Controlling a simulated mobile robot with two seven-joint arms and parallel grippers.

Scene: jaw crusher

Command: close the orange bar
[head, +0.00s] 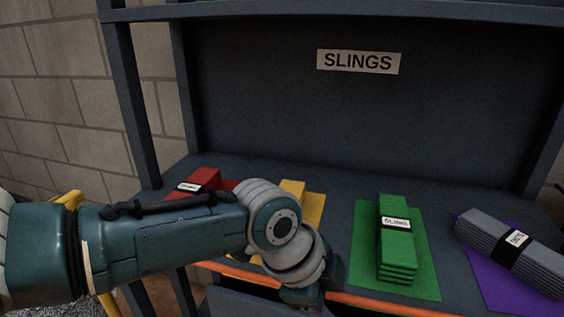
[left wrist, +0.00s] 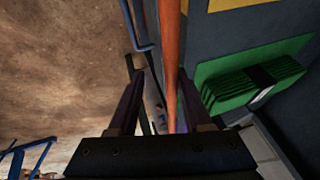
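The orange bar (head: 385,304) runs along the front edge of the slings shelf in the head view, partly hidden behind my left arm. In the left wrist view the orange bar (left wrist: 171,45) runs from the top edge down towards my left gripper (left wrist: 159,75). This gripper's two fingers are apart, and the bar shows in the gap, close to the right finger. I cannot tell whether they touch. In the head view my left wrist hangs at the shelf's front edge and its fingers are hidden. My right gripper is not in view.
On the shelf (head: 340,190) lie a red sling (head: 200,181), a yellow one (head: 292,188), a green one (head: 396,240) on a green mat (head: 428,270), and a grey one (head: 512,250) on a purple mat (head: 495,285). A post (head: 130,100) stands at the left.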

